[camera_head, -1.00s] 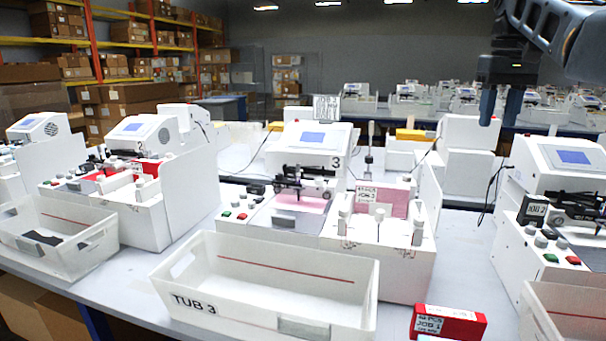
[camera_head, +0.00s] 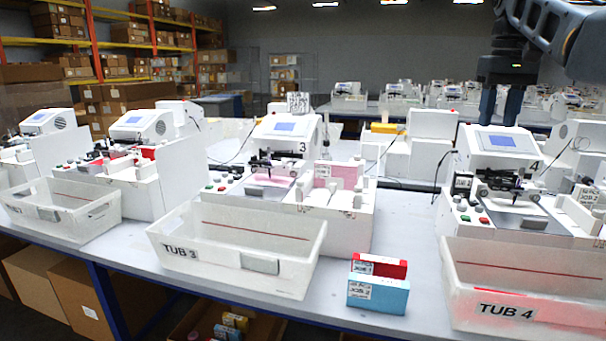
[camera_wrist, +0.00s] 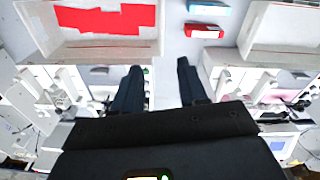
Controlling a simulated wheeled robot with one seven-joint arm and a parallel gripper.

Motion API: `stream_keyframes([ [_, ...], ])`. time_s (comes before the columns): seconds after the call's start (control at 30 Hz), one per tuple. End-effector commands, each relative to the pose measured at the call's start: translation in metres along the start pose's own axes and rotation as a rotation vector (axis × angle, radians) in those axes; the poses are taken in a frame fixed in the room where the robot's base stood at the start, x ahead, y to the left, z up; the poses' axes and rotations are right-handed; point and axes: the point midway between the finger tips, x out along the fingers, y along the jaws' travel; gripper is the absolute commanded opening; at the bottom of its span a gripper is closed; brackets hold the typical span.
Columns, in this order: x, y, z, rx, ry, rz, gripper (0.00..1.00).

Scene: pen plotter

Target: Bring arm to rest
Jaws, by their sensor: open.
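My gripper (camera_head: 506,103) hangs down from my arm at the top right of the head view, with its two dark fingers apart and nothing between them. In the wrist view my gripper (camera_wrist: 158,84) also shows open and empty, above the table and the plotters. It touches nothing that I can see.
Plotter 3 (camera_head: 290,127) and plotter 4 (camera_head: 500,140) stand on the long table. Tub 3 (camera_head: 235,250) and Tub 4 (camera_head: 520,285) sit at its front edge. A red box (camera_head: 390,267) and a blue box (camera_head: 378,294) lie between the tubs. Red sheets (camera_wrist: 105,18) lie in one tub.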

Motion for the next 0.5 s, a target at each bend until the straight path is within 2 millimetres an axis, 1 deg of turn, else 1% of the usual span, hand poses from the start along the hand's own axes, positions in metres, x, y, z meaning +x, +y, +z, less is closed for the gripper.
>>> stream_keyframes([
  [0.03, 0.008, -0.002, -0.002, -0.002, 0.002, 0.0, 0.42],
  [0.17, 0.024, -0.003, -0.007, -0.004, 0.016, 0.001, 0.42],
  [0.33, 0.049, -0.006, -0.013, -0.007, 0.036, 0.003, 0.42],
  [0.47, 0.077, -0.011, -0.019, -0.012, 0.056, 0.004, 0.42],
  [0.5, 0.088, -0.012, -0.021, -0.013, 0.064, 0.004, 0.42],
])
